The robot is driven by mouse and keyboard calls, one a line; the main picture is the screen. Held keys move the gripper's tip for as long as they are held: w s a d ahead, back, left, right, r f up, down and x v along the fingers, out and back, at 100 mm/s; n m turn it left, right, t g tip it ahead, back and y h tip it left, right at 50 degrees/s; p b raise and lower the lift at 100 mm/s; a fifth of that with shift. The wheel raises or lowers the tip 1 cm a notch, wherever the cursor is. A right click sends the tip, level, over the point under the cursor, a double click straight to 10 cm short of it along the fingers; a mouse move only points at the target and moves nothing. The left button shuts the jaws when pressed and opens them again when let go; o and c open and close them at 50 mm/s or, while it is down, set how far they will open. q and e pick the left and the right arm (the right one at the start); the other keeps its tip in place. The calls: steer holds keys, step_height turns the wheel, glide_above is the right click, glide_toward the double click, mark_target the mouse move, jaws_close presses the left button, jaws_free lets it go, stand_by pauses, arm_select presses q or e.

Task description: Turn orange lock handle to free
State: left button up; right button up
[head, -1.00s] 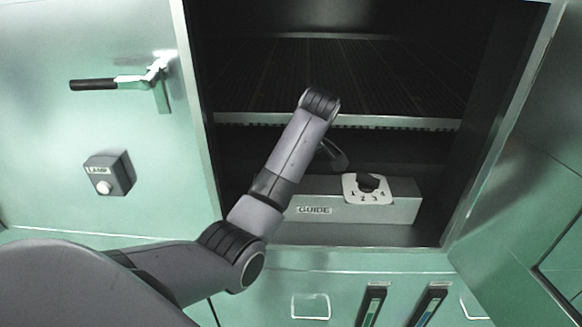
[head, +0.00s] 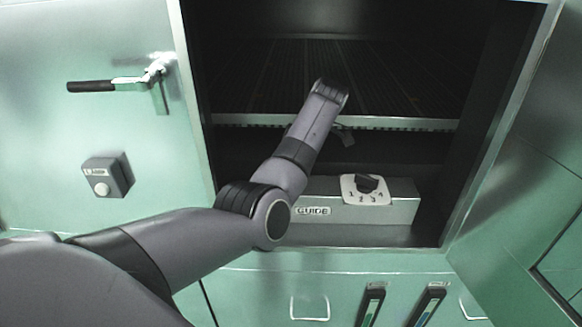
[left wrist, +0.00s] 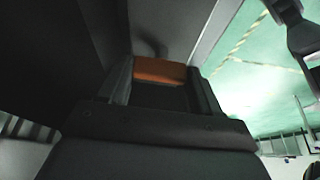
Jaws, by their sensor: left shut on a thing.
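The orange lock handle (left wrist: 160,70) shows in the left wrist view as a short orange block between the two dark fingers of my left gripper (left wrist: 160,82). The gripper is shut on it. Only this part of the handle is visible, and its turning angle cannot be read. My right gripper is not seen in either view.
Inside the cabinet are a ribbed shelf (head: 400,123) and, below it, a grey GUIDE box (head: 340,212) with a numbered dial (head: 366,189). The open door at left carries a lever handle (head: 110,85) and a LAMP switch box (head: 108,176). The cabinet's right wall borders the opening.

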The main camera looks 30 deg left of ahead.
arm_select(q)
steer(key=shift+a+n, duration=0.1)
steer(key=shift+n, duration=0.3)
steer(key=o, duration=1.1)
steer(key=shift+c, duration=0.2)
steer(key=v, duration=0.7)
